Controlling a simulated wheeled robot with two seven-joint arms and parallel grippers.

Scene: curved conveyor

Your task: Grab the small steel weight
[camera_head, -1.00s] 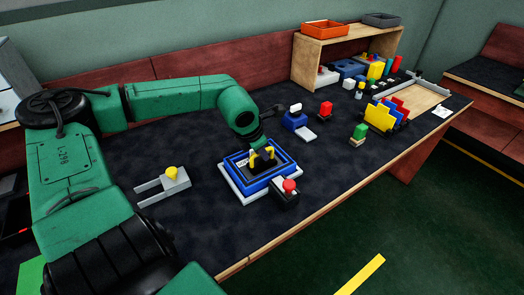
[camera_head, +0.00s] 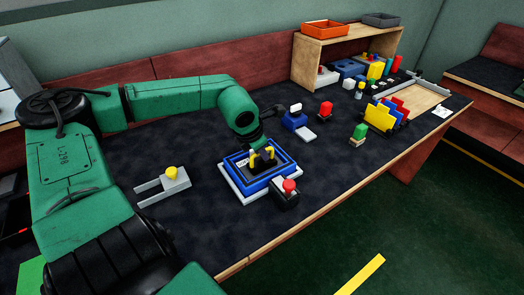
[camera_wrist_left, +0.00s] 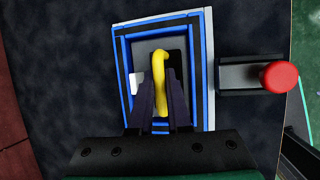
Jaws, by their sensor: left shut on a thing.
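My left gripper (camera_head: 262,149) reaches down into a blue-rimmed tray (camera_head: 238,180) on the dark bench. In the left wrist view its two dark fingers (camera_wrist_left: 161,88) are shut on a yellow arched handle (camera_wrist_left: 160,65). The handle's two legs (camera_head: 270,151) show in the head view. Below it is a dark body (camera_head: 266,166), partly hidden by the fingers; I cannot tell if it touches the tray floor. No bare steel weight shows clearly, so I cannot tell whether this handled piece is it. My right gripper is not in view.
A black box with a red button (camera_head: 289,186) stands close to the tray's front. A grey fork-shaped fixture with a yellow knob (camera_head: 171,173) lies to the left. The front bench is clear.

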